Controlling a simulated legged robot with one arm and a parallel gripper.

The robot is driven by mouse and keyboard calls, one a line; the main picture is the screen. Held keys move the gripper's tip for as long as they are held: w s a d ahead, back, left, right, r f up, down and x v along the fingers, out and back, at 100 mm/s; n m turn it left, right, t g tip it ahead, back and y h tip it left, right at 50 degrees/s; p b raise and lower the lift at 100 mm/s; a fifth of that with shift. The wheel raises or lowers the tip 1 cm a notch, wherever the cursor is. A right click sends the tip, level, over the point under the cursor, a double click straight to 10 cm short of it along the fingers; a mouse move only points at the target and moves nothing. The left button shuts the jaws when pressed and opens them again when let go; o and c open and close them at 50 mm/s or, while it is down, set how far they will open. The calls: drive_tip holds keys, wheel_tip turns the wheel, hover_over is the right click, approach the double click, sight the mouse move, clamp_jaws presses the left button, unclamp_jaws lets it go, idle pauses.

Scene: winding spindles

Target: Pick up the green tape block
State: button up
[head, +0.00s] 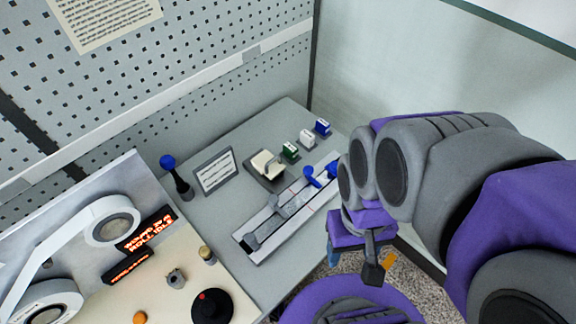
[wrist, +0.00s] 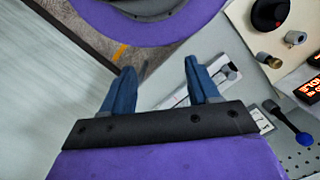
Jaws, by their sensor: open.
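The green tape block (head: 290,151) stands on the grey bench in the head view, a small block with a white top. It is beside a cream-coloured dispenser-like piece (head: 267,165) and a white block (head: 307,139). My gripper (head: 353,266) is to the right of and nearer than the green block, apart from it, past the bench's right edge. In the wrist view my gripper (wrist: 161,80) has its two blue fingers spread, with nothing between them. The green block is not visible in the wrist view.
A blue block (head: 322,127) stands behind the white one. A rail with blue handles (head: 290,210) lies between the blocks and my arm. A blue-topped post (head: 176,177) and a sign (head: 215,171) stand left. A winding panel (head: 130,240) fills the lower left. Perforated wall stands behind.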

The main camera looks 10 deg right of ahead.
drive_tip(key=o, duration=0.3)
drive_tip(key=shift+w+r, duration=0.1)
drive_tip(key=shift+w, duration=0.25)
drive_tip(key=shift+o, duration=0.9)
drive_tip(key=w+r+m, duration=0.1)
drive_tip(key=w+m, duration=0.2)
drive_tip(key=w, duration=0.9)
drive_tip(key=shift+w+d+r+m, duration=0.3)
drive_tip(key=shift+w+d, duration=0.05)
drive_tip(key=shift+d, duration=0.1)
drive_tip(key=m+t+p, duration=0.1)
drive_tip(key=m+t, duration=0.1)
drive_tip(key=m, duration=0.5)
hover_over(290, 147)
wheel_tip(290, 147, down, 14)
drive_tip(key=f, duration=0.4)
drive_tip(key=f+b, duration=0.1)
drive_tip(key=f, duration=0.6)
drive_tip(key=shift+w+d+f, duration=0.25)
drive_tip(key=shift+w+f, duration=0.1)
drive_tip(key=shift+f, duration=0.05)
drive_tip(key=shift+s+a+f+b, duration=0.15)
drive_tip(key=shift+f+b, duration=0.25)
drive_tip(key=shift+f, duration=0.95)
drive_tip(key=shift+s+a+f+b, duration=0.15)
drive_tip(key=shift+f+b, duration=0.2)
drive_tip(key=shift+f, duration=0.95)
